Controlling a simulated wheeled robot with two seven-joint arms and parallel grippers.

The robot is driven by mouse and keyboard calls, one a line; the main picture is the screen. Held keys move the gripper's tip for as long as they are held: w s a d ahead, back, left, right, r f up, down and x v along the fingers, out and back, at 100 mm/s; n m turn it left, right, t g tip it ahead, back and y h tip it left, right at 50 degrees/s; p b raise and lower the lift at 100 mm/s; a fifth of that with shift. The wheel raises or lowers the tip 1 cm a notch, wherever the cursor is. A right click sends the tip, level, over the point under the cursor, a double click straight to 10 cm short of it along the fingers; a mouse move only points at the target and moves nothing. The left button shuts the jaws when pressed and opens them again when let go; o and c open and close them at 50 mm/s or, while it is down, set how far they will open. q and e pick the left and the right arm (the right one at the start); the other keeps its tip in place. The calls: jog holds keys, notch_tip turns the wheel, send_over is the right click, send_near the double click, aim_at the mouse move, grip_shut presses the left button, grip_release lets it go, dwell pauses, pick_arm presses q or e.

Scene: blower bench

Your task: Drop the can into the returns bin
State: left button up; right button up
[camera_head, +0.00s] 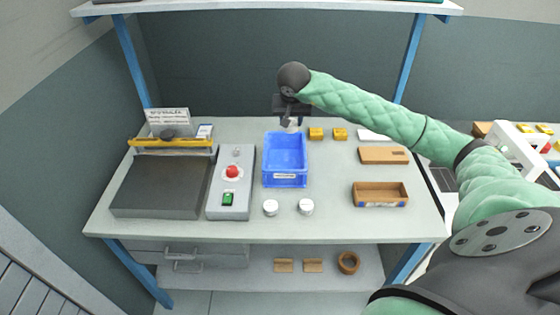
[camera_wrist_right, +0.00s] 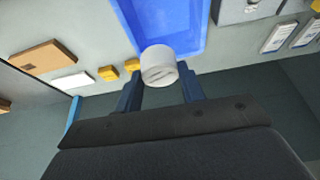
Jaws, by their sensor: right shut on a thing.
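My right gripper (camera_head: 291,122) is at the far end of the blue bin (camera_head: 285,181), above the bench. It is shut on a white can (camera_wrist_right: 158,66), which shows between the two fingers in the right wrist view. In the head view the can (camera_head: 292,126) is mostly hidden by the gripper. The blue bin has a small label on its front wall and looks empty; it also shows in the right wrist view (camera_wrist_right: 203,30), just beyond the can. Two more white cans (camera_head: 270,207) (camera_head: 306,206) stand on the bench in front of the bin. My left gripper is not in view.
A control box (camera_head: 231,185) with a red button and a dark plate machine (camera_head: 163,184) stand left of the bin. Yellow blocks (camera_head: 316,133), a brown board (camera_head: 383,155) and a cardboard tray (camera_head: 380,195) lie to the right. A shelf (camera_head: 265,8) spans overhead.

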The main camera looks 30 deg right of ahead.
aim_at(290, 130)
notch_tip(290, 130, down, 4)
jog(key=shift+w+r, duration=0.1)
jog(key=shift+w, duration=0.05)
jog(key=shift+f, duration=0.2)
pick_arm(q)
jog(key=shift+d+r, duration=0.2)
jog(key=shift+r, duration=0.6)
pick_arm(e)
jog(key=shift+f, duration=0.1)
jog(key=o, duration=0.9)
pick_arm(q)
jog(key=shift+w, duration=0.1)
pick_arm(e)
jog(key=shift+o, duration=0.9)
pick_arm(q)
jog(key=shift+b, duration=0.3)
